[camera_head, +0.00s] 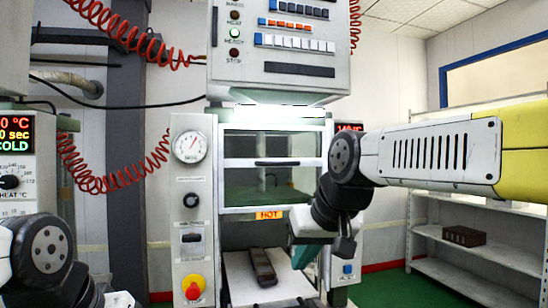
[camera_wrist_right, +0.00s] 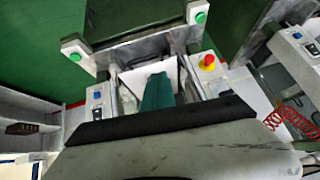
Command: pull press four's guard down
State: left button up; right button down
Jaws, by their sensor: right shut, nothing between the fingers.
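The press (camera_head: 190,240) in front of me has a clear, framed guard (camera_head: 240,192) with a dark handle bar (camera_head: 277,163) across it. An orange HOT label (camera_head: 269,214) sits at its lower edge. The guard is up, and the space below it is open. No press number is readable. A brown mould (camera_head: 262,266) lies on the pale plate (camera_head: 238,285) below. My right gripper (camera_head: 303,260), with teal fingers, is shut and empty, right of the mould and lower than the handle. Its fingers also show in the wrist view (camera_wrist_right: 158,92). My left gripper is out of view.
A gauge (camera_head: 189,146) and a red emergency button (camera_head: 193,287) are on the press's left post. Red coiled hoses (camera_head: 120,172) hang at the left. White shelves (camera_head: 470,250) with a brown block (camera_head: 464,236) stand at the right. Green floor lies between.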

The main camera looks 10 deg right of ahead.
jog(key=w+d+r+t, duration=0.1)
jog(key=w+r, duration=0.4)
jog(key=r, duration=0.5)
jog(key=w+d+r+t+h, duration=0.15)
jog(key=w+r, duration=0.35)
jog(key=r, duration=0.5)
jog(key=w+d+r+t+y, duration=0.1)
jog(key=w+d+r, duration=0.1)
jog(key=w+r, duration=0.5)
send_near(289, 152)
jog(key=a+f, duration=0.2)
jog(key=a, duration=0.1)
jog(key=f, duration=0.3)
jog(key=shift+w+f+h, duration=0.3)
jog(key=shift+h, duration=0.05)
notch_tip(289, 152, down, 27)
jog(key=shift+r, duration=0.1)
jog(key=shift+r, duration=0.1)
